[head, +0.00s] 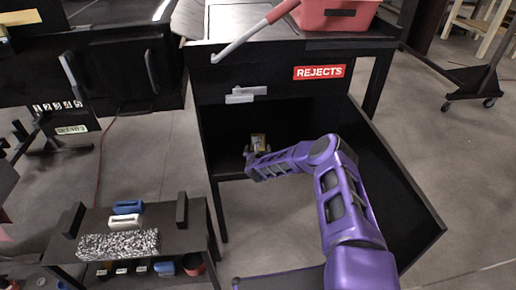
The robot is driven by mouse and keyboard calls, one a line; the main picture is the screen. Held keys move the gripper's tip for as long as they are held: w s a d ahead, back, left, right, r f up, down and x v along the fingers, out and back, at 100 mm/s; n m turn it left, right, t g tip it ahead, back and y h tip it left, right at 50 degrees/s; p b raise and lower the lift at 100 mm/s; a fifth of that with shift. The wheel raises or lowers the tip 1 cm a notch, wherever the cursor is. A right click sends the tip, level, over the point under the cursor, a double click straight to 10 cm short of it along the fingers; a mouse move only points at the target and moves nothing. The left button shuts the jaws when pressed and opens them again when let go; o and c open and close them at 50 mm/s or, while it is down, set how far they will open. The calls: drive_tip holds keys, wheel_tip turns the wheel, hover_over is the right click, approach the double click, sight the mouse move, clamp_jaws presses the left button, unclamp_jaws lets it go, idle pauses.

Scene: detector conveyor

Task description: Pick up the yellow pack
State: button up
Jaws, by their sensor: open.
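A small yellow and white pack (259,141) sits inside the dark opening of the black cabinet (215,90) under the REJECTS sign. It is small in the view, and its lower part is hidden by my arm's end. My purple arm reaches in from the lower right. My gripper (249,151) is open at the pack, at its near left side. I cannot tell whether the fingers touch the pack or stand around it.
The cabinet's black door (405,185) hangs open on the right. A low dark table (190,225) at lower left holds a speckled block (118,244), a white item (124,222) and a blue item (128,207).

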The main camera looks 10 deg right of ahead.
drive_tip(key=x, duration=0.1)
drive_tip(key=b+x, duration=0.1)
drive_tip(key=x, duration=0.1)
drive_tip(key=shift+f, duration=0.3)
drive_tip(key=shift+w+d+f, duration=0.15)
drive_tip(key=shift+w, duration=0.5)
drive_tip(key=shift+c, duration=0.3)
drive_tip(key=c, duration=1.4)
clamp_jaws()
